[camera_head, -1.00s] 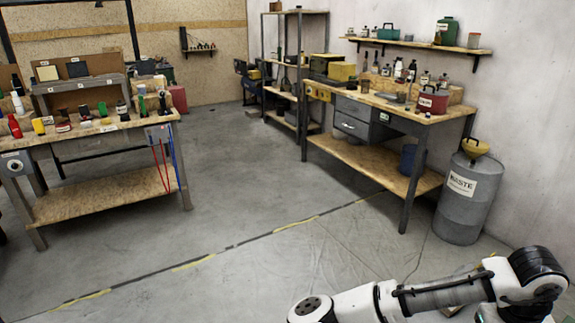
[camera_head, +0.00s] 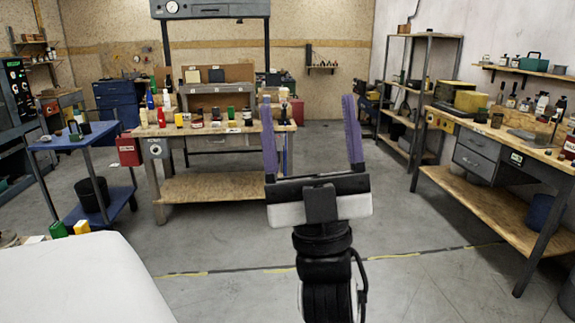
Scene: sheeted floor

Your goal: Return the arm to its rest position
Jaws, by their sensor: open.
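My gripper (camera_head: 309,108) is raised in the middle of the head view, with its two purple fingers pointing up and spread wide apart. It is open and nothing shows between the fingers but the background. My black wrist and arm come up from the bottom edge below it. In the picture the left finger overlaps the right end of the cluttered workbench (camera_head: 205,187), which stands farther back. The gripper appears to touch nothing.
A blue cart (camera_head: 70,143) stands at the left, with small yellow and green boxes (camera_head: 70,229) nearer me. A wooden bench with drawers (camera_head: 490,205) and a metal shelf (camera_head: 430,75) line the right wall. Grey floor (camera_head: 400,285) is free around the arm.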

